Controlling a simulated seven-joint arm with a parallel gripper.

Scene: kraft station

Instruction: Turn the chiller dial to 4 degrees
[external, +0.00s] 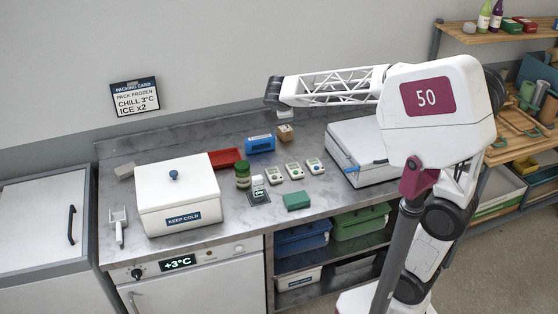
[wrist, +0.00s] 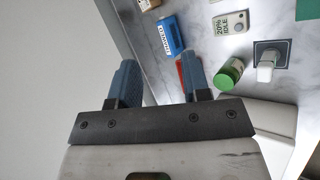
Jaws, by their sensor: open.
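The chiller (external: 205,285) is the white unit under the left of the counter. Its black dial (external: 136,273) is on the front panel at the left, and the display (external: 178,263) beside it reads +3°C. The dial does not show in the wrist view. In the wrist view my gripper (wrist: 162,68) has its two blue fingers apart with nothing held between them. In the external view my arm reaches left high above the back of the counter, well away from the dial; the fingers cannot be made out there.
A white KEEP COLD box (external: 178,195) stands on the counter above the chiller, with a scoop (external: 119,225) at its left. A blue box (external: 260,144), red tray (external: 226,158), green-lidded jar (external: 243,174) and small devices sit mid-counter.

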